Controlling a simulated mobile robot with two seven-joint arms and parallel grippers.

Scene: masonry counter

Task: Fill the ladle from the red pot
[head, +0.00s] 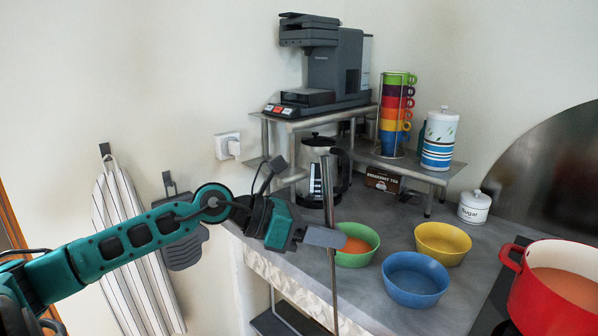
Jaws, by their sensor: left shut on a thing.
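The red pot (545,297) stands at the lower right, cut off by the picture edge, with orange soup (568,286) inside. My left gripper (322,238) is in front of the counter's front edge, left of the pot and well apart from it. It is shut on the long metal handle of the ladle (329,190), which stands nearly upright. The ladle's lower end runs out of the picture, so its scoop and any contents are hidden. My right gripper is not in view.
A green bowl (366,257) with some orange soup sits just behind the ladle handle. A yellow bowl (443,243) and a blue bowl (415,280) look empty, between gripper and pot. A coffee press (312,160), rack (440,176) and sugar jar (474,207) stand behind.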

